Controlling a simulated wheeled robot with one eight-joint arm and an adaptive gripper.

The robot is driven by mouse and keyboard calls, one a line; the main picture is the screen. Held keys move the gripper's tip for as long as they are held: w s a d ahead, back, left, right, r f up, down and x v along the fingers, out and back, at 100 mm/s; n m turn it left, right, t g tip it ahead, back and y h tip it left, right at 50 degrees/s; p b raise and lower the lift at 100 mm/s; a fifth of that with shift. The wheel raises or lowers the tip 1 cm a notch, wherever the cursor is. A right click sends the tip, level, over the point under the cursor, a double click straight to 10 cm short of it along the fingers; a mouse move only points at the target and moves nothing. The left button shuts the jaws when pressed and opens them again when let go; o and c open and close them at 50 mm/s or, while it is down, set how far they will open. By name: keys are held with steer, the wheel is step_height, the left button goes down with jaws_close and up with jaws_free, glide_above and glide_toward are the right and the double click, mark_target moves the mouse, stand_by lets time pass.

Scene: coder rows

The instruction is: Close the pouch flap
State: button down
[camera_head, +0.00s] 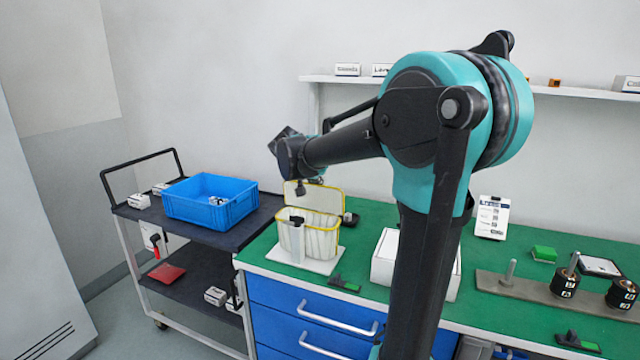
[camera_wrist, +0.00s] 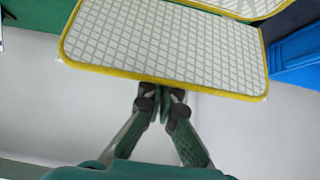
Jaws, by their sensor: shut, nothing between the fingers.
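The pouch (camera_head: 322,243) is white with a yellow rim and stands upright on a pale base plate on the green worktop. Its flap (camera_head: 328,200) stands up from the back of the opening, so the pouch is open. In the wrist view the flap (camera_wrist: 165,45) is a white gridded panel with yellow edging. My gripper (camera_wrist: 163,88) is shut and empty, with its fingertips at the flap's edge; whether they touch it I cannot tell. In the head view my wrist is above and behind the flap, and the fingertips are hard to make out.
A blue crate (camera_head: 211,199) stands on the cart to the left. A white box (camera_head: 385,258) lies right of the pouch, and a small dark-green clip (camera_head: 343,284) lies in front. My arm hides part of the bench. A wall shelf (camera_head: 575,90) runs above.

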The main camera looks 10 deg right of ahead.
mark_target(314, 189)
steer(key=s+a+t+h, duration=0.1)
steer(key=s+t, duration=0.1)
steer(key=shift+s+a+f+t+h, duration=0.1)
steer(key=shift+s+a+t+h, duration=0.05)
steer(key=shift+a+t+h, duration=0.25)
steer(key=shift+s+a+f+t+h, duration=0.15)
steer(key=shift+s+a+t+h, duration=0.15)
steer(key=shift+s+t+h, duration=0.25)
steer(key=shift+s+a+f+t+h, duration=0.15)
steer(key=shift+s+a+t+h, duration=0.15)
steer(key=shift+t, duration=0.35)
steer(key=shift+s+a+f+t+h, duration=0.2)
steer(key=shift+s+t+h, duration=0.05)
steer(key=shift+s+t, duration=0.15)
steer(key=shift+s+f, duration=0.1)
steer(key=shift+s, duration=0.05)
steer(key=shift+s+a+f, duration=0.3)
steer(key=shift+s+a, duration=0.05)
stand_by(0.8)
